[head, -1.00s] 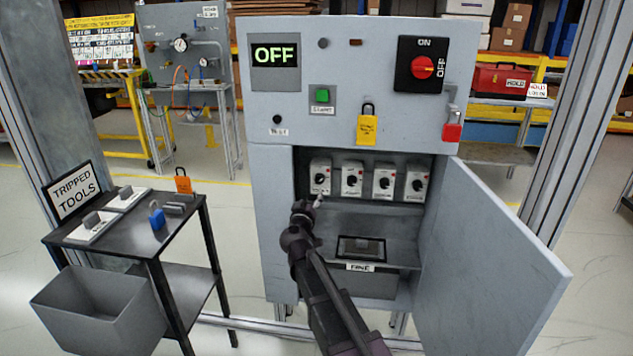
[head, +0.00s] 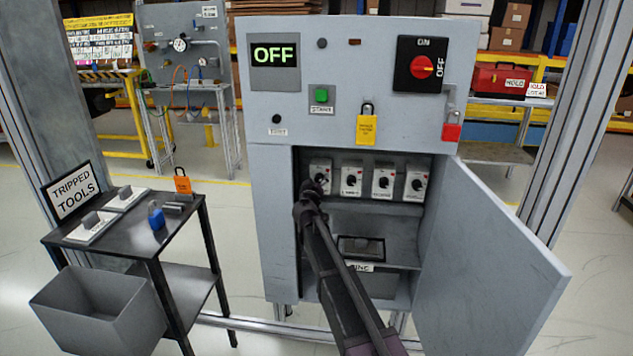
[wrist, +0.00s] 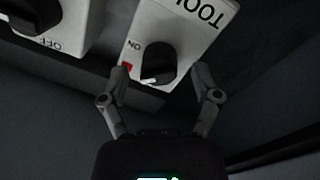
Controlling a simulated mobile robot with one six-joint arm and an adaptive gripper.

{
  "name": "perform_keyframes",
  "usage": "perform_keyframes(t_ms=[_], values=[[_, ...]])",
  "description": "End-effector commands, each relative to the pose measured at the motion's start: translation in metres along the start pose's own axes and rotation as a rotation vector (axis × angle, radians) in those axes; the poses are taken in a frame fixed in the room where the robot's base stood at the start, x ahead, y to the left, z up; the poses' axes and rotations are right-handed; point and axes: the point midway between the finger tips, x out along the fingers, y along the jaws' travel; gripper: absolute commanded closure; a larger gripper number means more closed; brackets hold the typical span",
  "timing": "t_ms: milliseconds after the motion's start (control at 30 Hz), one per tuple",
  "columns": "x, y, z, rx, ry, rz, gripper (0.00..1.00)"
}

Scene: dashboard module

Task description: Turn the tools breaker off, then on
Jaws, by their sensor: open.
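The tools breaker is a white box with a black rotary knob, an ON label and a red patch. In the wrist view its TOOL lettering (wrist: 205,12) is cut off at the top edge. The knob (wrist: 156,60) has a white mark on its near end. My gripper (wrist: 160,76) is open, with its fingers on either side of the knob's near part; contact cannot be told. In the head view my gripper (head: 312,192) is at the leftmost breaker (head: 320,166) in the cabinet's row and partly covers it.
Several similar breakers (head: 383,181) stand to the right in the open cabinet (head: 268,200). The cabinet door (head: 490,260) swings out at right. A main switch (head: 422,67) and an OFF display (head: 275,55) are above. A dark cart (head: 130,240) stands at left.

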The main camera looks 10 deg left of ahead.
Motion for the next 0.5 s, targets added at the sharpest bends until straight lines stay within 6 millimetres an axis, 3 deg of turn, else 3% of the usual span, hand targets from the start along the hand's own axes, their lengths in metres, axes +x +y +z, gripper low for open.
perform_keyframes(t_ms=[400,500], values=[[0.0046,-0.0005,-0.0003,0.0,0.001,-0.001,0.19],[0.0045,-0.0007,-0.0004,0.0,0.001,-0.001,0.46]])
